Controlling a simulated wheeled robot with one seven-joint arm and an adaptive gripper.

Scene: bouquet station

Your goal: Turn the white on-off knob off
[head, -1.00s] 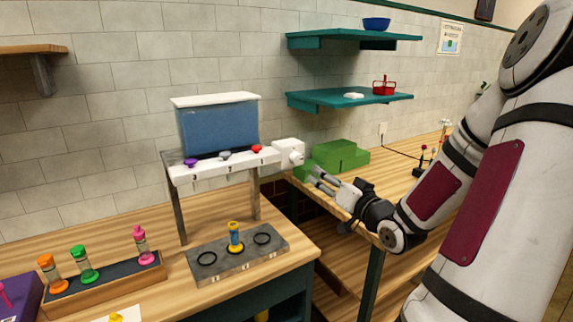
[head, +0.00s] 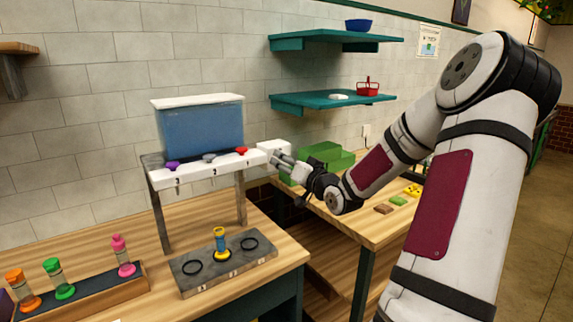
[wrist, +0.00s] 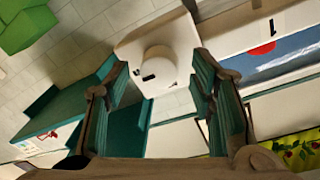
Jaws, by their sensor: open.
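The white round knob (wrist: 158,66) with small dark marks sits on the face of a white box (wrist: 128,47) in the wrist view. In the head view the white box (head: 272,146) is at the right end of the dispenser's rail, and my gripper hides the knob there. My gripper (wrist: 163,82) is open and empty. Its two fingers appear on either side of the knob in the wrist view; I cannot tell whether they touch it. In the head view my gripper (head: 284,162) is right at the box's face.
The blue tank (head: 200,130) stands on the rail with purple, grey and red valves. Below is a grey tray (head: 205,283) holding a yellow-and-blue vial. Green blocks (head: 328,153) stand just behind my gripper. Teal shelves (head: 335,103) hang on the wall.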

